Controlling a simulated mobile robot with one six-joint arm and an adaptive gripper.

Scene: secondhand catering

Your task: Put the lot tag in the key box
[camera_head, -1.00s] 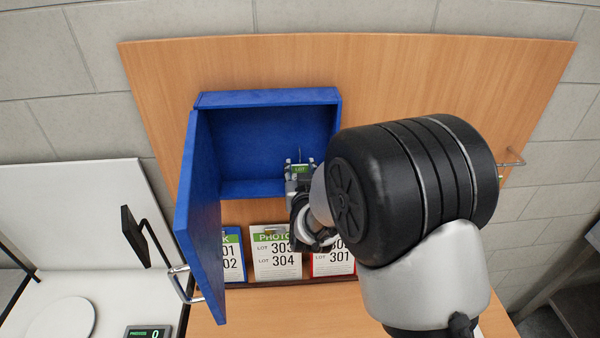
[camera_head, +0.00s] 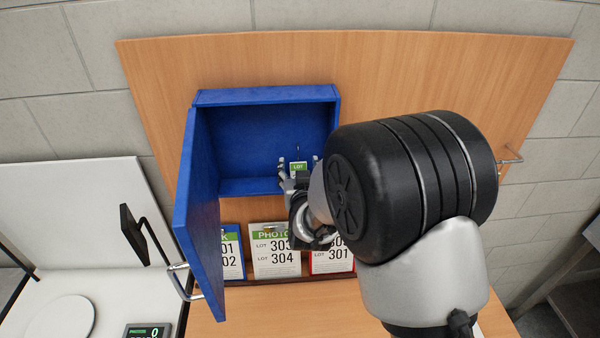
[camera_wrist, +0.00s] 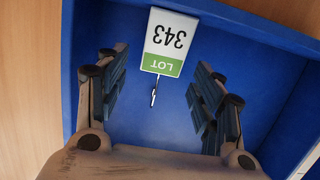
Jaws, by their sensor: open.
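The key box (camera_head: 262,140) is blue, mounted on the wooden board, with its door (camera_head: 203,215) swung open to the left. The lot tag (camera_head: 298,167), white with a green band, is inside the box between my fingers. In the wrist view my gripper (camera_wrist: 164,88) shows a gap on each side; neither finger touches the tag.
Cards with lot numbers, including the green-topped "PHOTO" card (camera_head: 275,250), stand on a ledge below the box. A white surface at the left holds a round plate (camera_head: 62,318) and a small display (camera_head: 148,331). A metal handle (camera_head: 187,285) sticks out from the door.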

